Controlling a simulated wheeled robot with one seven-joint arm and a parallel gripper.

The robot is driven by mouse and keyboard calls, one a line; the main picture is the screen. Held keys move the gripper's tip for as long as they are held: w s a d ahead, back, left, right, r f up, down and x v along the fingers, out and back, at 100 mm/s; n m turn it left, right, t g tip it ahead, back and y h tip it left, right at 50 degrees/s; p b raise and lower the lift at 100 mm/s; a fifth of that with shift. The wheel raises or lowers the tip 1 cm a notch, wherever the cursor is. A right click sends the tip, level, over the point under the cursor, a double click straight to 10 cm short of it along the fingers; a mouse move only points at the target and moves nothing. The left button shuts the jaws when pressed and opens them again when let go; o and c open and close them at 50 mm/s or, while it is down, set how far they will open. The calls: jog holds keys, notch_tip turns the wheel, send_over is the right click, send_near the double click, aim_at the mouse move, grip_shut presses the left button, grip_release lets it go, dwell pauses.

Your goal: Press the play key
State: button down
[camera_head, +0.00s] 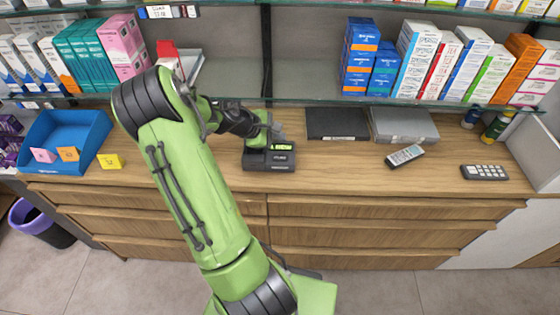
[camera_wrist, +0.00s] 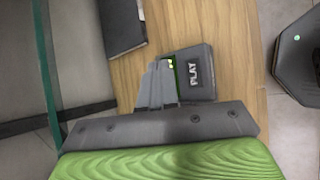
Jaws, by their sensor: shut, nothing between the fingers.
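A dark grey block-shaped device (camera_head: 269,160) stands on the wooden counter, just below my gripper in the head view. In the wrist view the fingers (camera_wrist: 156,84) cover part of the device's left side. I cannot tell whether the fingertips touch it. The key's own surface is largely hidden or too small to make out.
A black flat box (camera_head: 337,123) and a grey box (camera_head: 403,124) lie to the right, with a remote (camera_head: 405,155) and a keypad (camera_head: 485,172) farther right. A blue tray (camera_head: 65,130) is at the left. A glass shelf with medicine boxes (camera_head: 417,60) overhangs the counter's back.

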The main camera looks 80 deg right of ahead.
aim_at(278, 159)
notch_tip(278, 159, down, 6)
jog(key=b, duration=0.4)
jog(key=shift+f, duration=0.1)
dwell(1.6)
jog(key=shift+f, duration=0.4)
jog(key=shift+f+b, duration=0.35)
jog(key=shift+b, duration=0.1)
jog(key=shift+r, duration=0.1)
dwell(0.5)
jog(key=shift+r+p, duration=0.7)
jog(key=shift+p, duration=0.05)
notch_tip(278, 159, up, 5)
jog(key=p, duration=0.4)
jog(key=shift+r+p, duration=0.1)
jog(key=shift+p, duration=0.25)
